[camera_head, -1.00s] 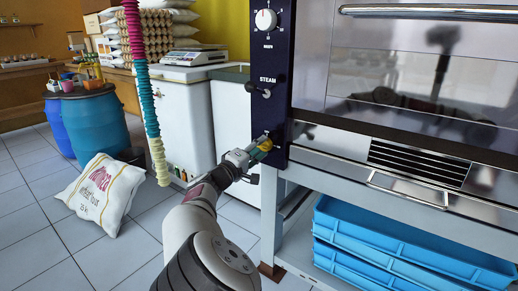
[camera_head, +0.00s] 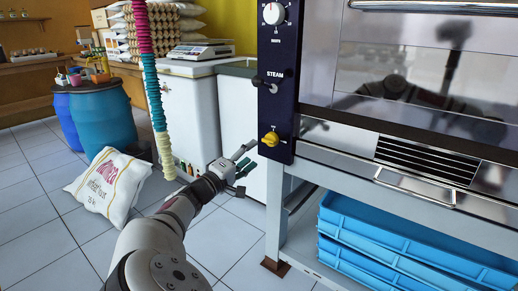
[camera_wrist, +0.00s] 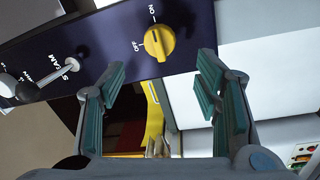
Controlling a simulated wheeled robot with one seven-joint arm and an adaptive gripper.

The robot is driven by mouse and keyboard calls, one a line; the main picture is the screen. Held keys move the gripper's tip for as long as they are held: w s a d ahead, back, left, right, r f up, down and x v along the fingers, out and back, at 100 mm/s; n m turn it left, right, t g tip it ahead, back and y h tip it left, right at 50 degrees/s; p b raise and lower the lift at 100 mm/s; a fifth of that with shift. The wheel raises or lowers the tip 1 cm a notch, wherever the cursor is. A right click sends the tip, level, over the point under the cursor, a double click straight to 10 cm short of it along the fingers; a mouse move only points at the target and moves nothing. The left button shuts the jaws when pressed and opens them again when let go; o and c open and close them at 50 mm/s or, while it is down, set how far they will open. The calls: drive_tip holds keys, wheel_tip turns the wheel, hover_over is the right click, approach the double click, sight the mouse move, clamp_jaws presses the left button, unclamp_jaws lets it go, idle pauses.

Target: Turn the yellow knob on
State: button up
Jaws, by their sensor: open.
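The yellow knob (camera_head: 270,139) sits at the bottom of the oven's dark control panel, below the STEAM control. In the wrist view the yellow knob (camera_wrist: 159,42) lies beyond my fingertips, with ON and OFF marks beside it. Its raised grip seems to run roughly along the line toward ON, but I cannot read its setting surely. My gripper (camera_head: 246,160) is open and empty, to the left of and a little below the knob, apart from it. In the wrist view my gripper (camera_wrist: 160,70) shows two teal-padded fingers spread wide.
The STEAM lever (camera_head: 262,83) and a white dial (camera_head: 274,14) are higher on the panel. Blue crates (camera_head: 400,243) stand under the oven. A white cabinet (camera_head: 241,125), a hanging coloured cord (camera_head: 152,80) and a flour sack (camera_head: 110,187) are to the left.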

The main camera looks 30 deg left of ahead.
drive_tip(key=shift+s+a+f, duration=0.1)
drive_tip(key=shift+s+f, duration=0.1)
drive_tip(key=shift+s, duration=1.5)
